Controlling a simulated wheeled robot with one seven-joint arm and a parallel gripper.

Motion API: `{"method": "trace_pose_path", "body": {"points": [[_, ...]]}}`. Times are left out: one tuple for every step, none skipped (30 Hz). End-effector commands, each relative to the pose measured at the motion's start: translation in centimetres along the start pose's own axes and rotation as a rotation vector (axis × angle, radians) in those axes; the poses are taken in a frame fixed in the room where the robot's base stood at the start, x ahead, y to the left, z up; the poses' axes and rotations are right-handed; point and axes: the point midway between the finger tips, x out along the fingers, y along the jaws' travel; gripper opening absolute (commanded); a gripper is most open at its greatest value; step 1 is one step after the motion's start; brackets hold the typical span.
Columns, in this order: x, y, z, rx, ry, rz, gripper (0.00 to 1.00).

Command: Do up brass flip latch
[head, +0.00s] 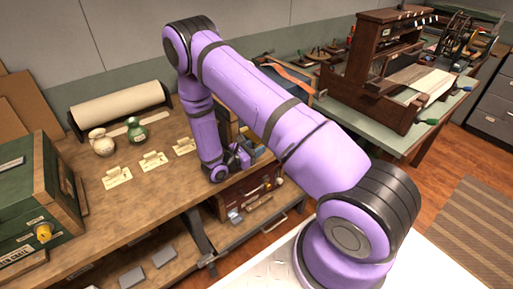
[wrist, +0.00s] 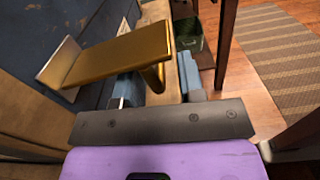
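The brass flip latch (wrist: 115,55) fills the upper left of the wrist view. It is a broad, flat gold plate with a bent-down end at its right. It stands out in front of a dark blue panel (wrist: 50,25), likely the body it belongs to. My gripper (wrist: 160,85) has its two blue-grey fingers apart, with the bent brass end between or just above them; contact cannot be told. In the head view my gripper (head: 238,160) is low at the bench's right end, partly hidden by my arm. The latch cannot be made out there.
The wooden bench (head: 130,200) holds a green box (head: 35,200), a paper roll (head: 118,105), two small jars and several cards. A wooden drawer unit (head: 250,195) is below my gripper. A loom-like wooden machine (head: 385,70) stands at the back right. Open floor with a striped rug (head: 470,225) lies right.

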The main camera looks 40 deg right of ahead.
Motion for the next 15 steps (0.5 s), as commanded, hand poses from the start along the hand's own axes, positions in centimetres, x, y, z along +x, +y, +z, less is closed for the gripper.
{"method": "trace_pose_path", "body": {"points": [[0.05,0.00,0.00,0.000,0.000,0.000,0.36],[0.05,0.00,0.00,0.000,0.000,0.000,0.36],[0.05,0.01,0.01,0.000,0.000,0.000,0.36],[0.04,0.01,0.01,0.000,0.000,0.000,0.36],[0.04,0.01,0.01,0.000,0.000,0.000,0.36],[0.03,0.01,0.01,0.000,0.000,0.000,0.36],[0.03,0.01,0.01,0.000,0.000,0.000,0.34],[0.03,0.01,0.01,0.000,0.000,0.000,0.27],[0.03,0.02,0.01,0.000,0.000,0.000,0.18],[0.02,0.02,0.01,0.000,0.000,0.000,0.11],[0.02,0.01,0.00,0.000,0.000,0.001,0.04],[0.02,0.00,0.00,0.000,0.000,0.000,0.00],[0.02,-0.01,0.00,0.000,0.000,0.000,0.00],[0.01,-0.02,0.00,-0.001,0.000,0.000,0.00],[0.01,-0.03,-0.01,-0.001,0.000,0.000,0.00]]}}
